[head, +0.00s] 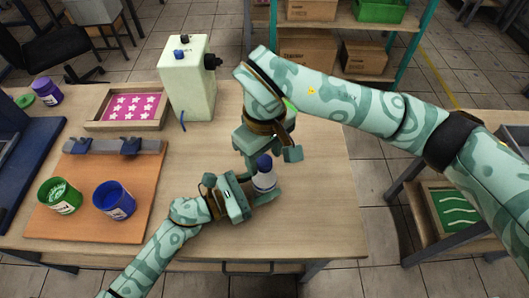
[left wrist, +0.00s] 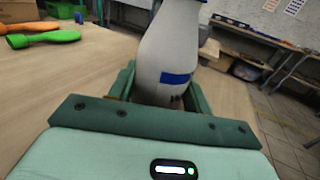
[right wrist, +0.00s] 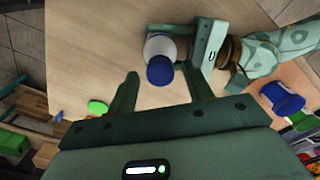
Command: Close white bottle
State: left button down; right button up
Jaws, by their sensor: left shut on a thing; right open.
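The white bottle (head: 265,183) stands upright near the front right of the wooden table, with a blue cap (head: 264,162) at its top. My left gripper (head: 260,192) is shut around the bottle's lower body; the left wrist view shows the bottle (left wrist: 168,55) between its two fingers. My right gripper (head: 270,155) is open just above the bottle, pointing down. In the right wrist view the blue cap (right wrist: 160,70) lies between the spread fingers, with no contact visible. How tightly the cap sits is unclear.
A green jar (head: 60,196) and a blue jar (head: 114,201) stand on an orange-brown board (head: 90,225) at left. A pale box-shaped machine (head: 188,85) and a tray with a pink star panel (head: 132,106) are behind. The table right of the bottle (head: 325,190) is clear.

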jog(key=shift+r, duration=2.25)
jog(key=shift+c, duration=0.4)
